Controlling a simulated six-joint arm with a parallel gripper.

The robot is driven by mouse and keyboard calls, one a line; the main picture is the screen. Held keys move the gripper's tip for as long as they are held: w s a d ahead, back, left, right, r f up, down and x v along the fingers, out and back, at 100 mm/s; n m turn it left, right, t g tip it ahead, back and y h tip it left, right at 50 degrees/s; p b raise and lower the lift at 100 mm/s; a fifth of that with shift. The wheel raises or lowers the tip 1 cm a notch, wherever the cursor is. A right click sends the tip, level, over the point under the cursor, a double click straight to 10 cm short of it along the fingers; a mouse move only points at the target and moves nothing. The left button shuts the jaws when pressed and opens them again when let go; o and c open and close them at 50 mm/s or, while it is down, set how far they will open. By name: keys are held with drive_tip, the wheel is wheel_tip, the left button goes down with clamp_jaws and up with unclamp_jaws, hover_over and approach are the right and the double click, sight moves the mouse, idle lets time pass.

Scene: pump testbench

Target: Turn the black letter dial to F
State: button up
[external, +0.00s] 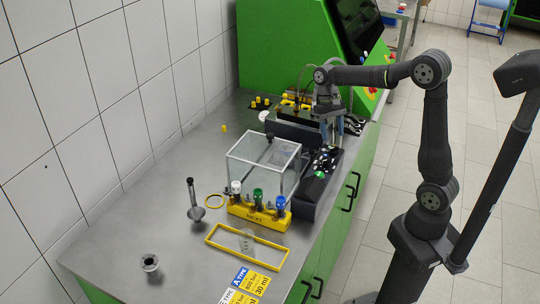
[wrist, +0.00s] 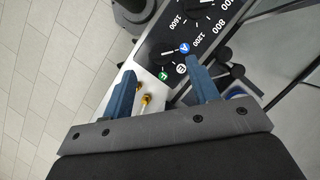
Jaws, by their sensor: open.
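The black control box (external: 318,185) lies at the right edge of the bench, and its panel (wrist: 150,42) fills the upper middle of the wrist view. The letter dial (wrist: 163,53) is black on black and hard to outline; a short white mark shows beside the blue A spot (wrist: 184,47). A white E spot (wrist: 181,68) and a green spot (wrist: 164,76), seemingly F, sit below it. My gripper (wrist: 157,69) is open and empty, its blue fingers apart with the letter spots between and beyond them. In the external view my gripper (external: 333,143) hangs over the box's far end.
A number dial (wrist: 200,8) sits farther up the panel. A clear tank (external: 262,160) stands left of the box. A yellow rack (external: 258,212) with coloured-topped bottles stands in front. The green machine (external: 285,50) stands behind. The bench's left part is mostly clear.

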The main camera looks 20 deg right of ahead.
sight(334, 147)
drive_tip(key=shift+x, duration=2.4)
drive_tip(key=c, duration=1)
